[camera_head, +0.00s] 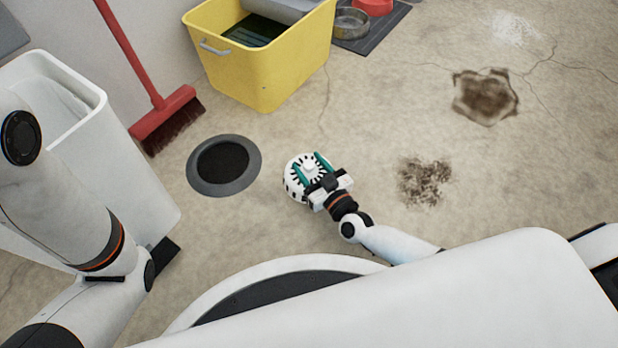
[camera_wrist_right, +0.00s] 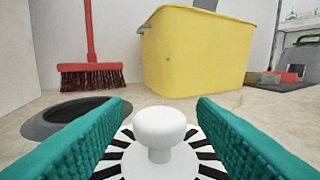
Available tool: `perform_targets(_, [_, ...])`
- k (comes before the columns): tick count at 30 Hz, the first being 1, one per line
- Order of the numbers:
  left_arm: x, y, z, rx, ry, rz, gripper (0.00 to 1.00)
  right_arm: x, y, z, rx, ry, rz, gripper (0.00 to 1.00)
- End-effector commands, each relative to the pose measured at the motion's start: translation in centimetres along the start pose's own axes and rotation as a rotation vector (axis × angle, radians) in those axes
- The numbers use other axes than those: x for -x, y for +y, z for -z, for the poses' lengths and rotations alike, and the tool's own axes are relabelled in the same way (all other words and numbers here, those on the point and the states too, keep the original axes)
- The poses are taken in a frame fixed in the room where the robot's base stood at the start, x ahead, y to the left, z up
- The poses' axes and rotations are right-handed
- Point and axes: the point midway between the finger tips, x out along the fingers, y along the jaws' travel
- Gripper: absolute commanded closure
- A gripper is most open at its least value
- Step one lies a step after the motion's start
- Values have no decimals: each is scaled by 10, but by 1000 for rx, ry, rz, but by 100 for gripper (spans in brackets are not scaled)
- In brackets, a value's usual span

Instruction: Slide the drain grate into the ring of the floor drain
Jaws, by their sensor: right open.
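The drain grate (camera_head: 295,186) is a white slotted disc with a round knob on top. It lies on the floor to the right of the floor drain, apart from it. The drain's grey ring (camera_head: 195,178) surrounds a dark opening; the ring also shows at the left in the right wrist view (camera_wrist_right: 40,128). My right gripper (camera_head: 319,165) is over the grate with its teal fingers open. In the right wrist view the white knob (camera_wrist_right: 160,128) stands between the two fingers, with a gap on each side. My left arm is at the left; its fingers are not visible.
A yellow bucket (camera_head: 270,75) stands behind the drain. A red broom (camera_head: 165,118) leans at the wall, left of the bucket. A white bin (camera_head: 120,165) stands left of the drain. Floor between grate and drain is clear. Dark stains (camera_head: 424,182) mark the floor at right.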

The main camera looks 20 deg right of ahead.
Motion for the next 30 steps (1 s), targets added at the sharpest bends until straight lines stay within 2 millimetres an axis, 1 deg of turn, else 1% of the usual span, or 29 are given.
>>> perform_targets(1, [4,-1,-2,0,0,0,45,-4,0,2,-1,-1,0,48])
perform_targets(9, [3,-1,-1,0,0,0,45,-6,0,-1,0,1,-1,48])
perform_targets(14, [3,-1,-1,0,0,0,45,-6,0,-1,0,1,-1,74])
perform_targets(18, [3,-1,-1,0,1,0,45,-6,0,0,0,1,-1,97])
perform_targets(20, [3,-1,-1,0,1,0,45,-6,0,-1,0,-1,0,100])
perform_targets(26, [1,0,0,0,1,0,45,-6,0,-3,0,0,0,100])
perform_targets(30, [-12,3,5,0,3,0,45,-6,0,-19,-1,-1,0,100])
